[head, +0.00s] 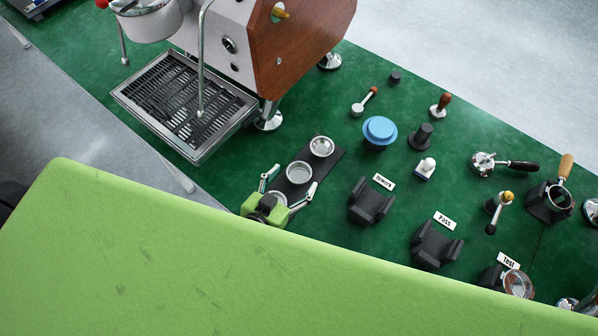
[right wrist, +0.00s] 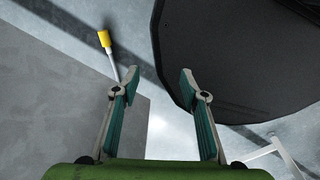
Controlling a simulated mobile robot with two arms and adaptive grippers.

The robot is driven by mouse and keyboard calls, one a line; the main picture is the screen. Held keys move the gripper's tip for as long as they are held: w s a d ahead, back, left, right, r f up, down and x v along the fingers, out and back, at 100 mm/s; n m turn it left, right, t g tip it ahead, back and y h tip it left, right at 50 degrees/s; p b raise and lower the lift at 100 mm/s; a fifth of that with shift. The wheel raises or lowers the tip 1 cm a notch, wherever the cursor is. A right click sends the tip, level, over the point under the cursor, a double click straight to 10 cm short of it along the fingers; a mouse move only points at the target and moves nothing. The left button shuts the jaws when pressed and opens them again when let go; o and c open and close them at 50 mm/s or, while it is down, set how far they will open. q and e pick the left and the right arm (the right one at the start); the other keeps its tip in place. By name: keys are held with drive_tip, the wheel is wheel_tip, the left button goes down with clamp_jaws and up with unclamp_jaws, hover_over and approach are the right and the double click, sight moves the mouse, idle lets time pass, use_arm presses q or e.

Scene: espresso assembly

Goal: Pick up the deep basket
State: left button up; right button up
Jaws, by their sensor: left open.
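Several metal filter baskets stand in a row on a black mat (head: 334,160) on the green table in the head view. One basket (head: 322,146) is at the far end, one basket (head: 298,171) is in the middle, and a near one is partly hidden by my left gripper. I cannot tell from their looks which is the deep basket. My left gripper (head: 294,178) is open, its two fingers spread around the near end of the row, close to the middle basket. Contact cannot be told. My right gripper (right wrist: 159,76) is open and empty in the right wrist view.
The espresso machine (head: 228,45) and its drip tray (head: 185,105) stand to the left. A blue-topped puck (head: 380,130), tampers and portafilters lie beyond. Green bodywork hides the lower head view.

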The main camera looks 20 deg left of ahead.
sight(303, 167)
use_arm(q)
drive_tip(key=x, duration=0.5)
drive_tip(key=shift+a+f, duration=0.1)
drive_tip(key=shift+s, duration=0.1)
drive_tip(key=c, duration=1.1)
drive_tip(key=shift+o, duration=0.2)
